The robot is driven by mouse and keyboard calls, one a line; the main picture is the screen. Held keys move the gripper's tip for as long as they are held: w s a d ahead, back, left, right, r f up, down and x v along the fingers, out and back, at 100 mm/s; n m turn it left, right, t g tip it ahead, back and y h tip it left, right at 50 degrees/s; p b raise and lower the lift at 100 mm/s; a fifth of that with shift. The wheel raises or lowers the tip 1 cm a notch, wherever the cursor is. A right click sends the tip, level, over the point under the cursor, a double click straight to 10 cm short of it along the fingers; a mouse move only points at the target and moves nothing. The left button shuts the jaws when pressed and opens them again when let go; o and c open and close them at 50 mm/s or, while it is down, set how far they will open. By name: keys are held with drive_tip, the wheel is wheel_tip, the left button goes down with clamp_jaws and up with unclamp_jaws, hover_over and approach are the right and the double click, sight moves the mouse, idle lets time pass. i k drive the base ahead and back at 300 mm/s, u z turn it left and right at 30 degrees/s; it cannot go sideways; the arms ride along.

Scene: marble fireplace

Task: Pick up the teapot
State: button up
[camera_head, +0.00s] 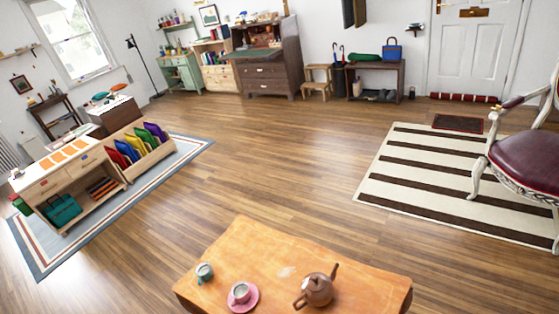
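The brown teapot (318,290) stands upright on the orange-brown wooden table (255,250) at the bottom of the view. Its spout points up and to the right, and its handle is on the lower left. Nothing touches it. My gripper does not show in this view.
A cup on a pink saucer (243,303) stands left of the teapot, and a teal mug (204,272) farther left. A red armchair (520,160) on a striped rug (420,190) is at the right. A low shelf unit (70,180) is at the left. The wooden floor (280,150) between is clear.

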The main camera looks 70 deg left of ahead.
sight(321, 299)
drive_tip(key=u, duration=1.7)
drive_tip(key=k, duration=0.55)
drive_tip(key=i, duration=0.6)
drive_tip(key=z, duration=0.15)
